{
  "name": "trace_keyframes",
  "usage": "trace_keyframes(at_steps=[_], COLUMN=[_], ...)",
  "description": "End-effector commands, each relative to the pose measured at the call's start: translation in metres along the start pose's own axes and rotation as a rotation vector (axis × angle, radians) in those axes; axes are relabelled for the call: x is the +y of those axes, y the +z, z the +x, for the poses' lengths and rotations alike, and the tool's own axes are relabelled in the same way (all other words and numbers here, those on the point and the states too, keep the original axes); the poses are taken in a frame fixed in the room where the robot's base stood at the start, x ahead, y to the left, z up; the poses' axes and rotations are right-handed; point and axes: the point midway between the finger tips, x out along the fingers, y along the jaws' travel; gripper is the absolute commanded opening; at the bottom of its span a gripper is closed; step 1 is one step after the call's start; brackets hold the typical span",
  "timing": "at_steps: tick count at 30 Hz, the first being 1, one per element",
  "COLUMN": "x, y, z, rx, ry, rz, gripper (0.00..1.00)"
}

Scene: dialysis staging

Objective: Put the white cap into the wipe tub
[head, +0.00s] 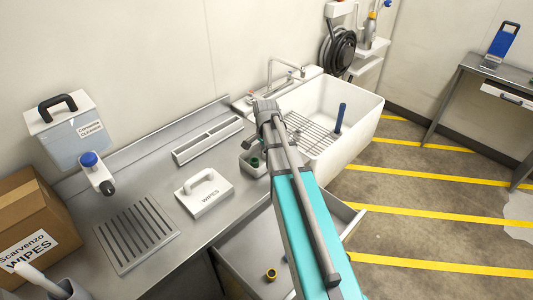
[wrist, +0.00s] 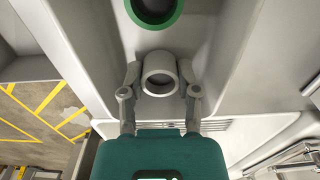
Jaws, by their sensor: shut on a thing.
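The white cap (wrist: 159,72), a short hollow ring, is held between the two fingers of my gripper (wrist: 160,90) in the wrist view. The cap's exact height over the box floor is unclear.
A sink (head: 360,115) is behind my arm. An open drawer below holds a yellow ring (head: 271,274). A cardboard box (head: 32,222) stands at the left.

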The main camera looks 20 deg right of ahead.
Motion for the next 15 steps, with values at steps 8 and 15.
trace_keyframes(at_steps=[8,15], x=[0.0,0.0], y=[0.0,-0.0001], z=[0.0028,0.0028], rx=[0.0,0.0], ry=[0.0,0.0], rz=[0.0,0.0], gripper=[0.6,0.76])
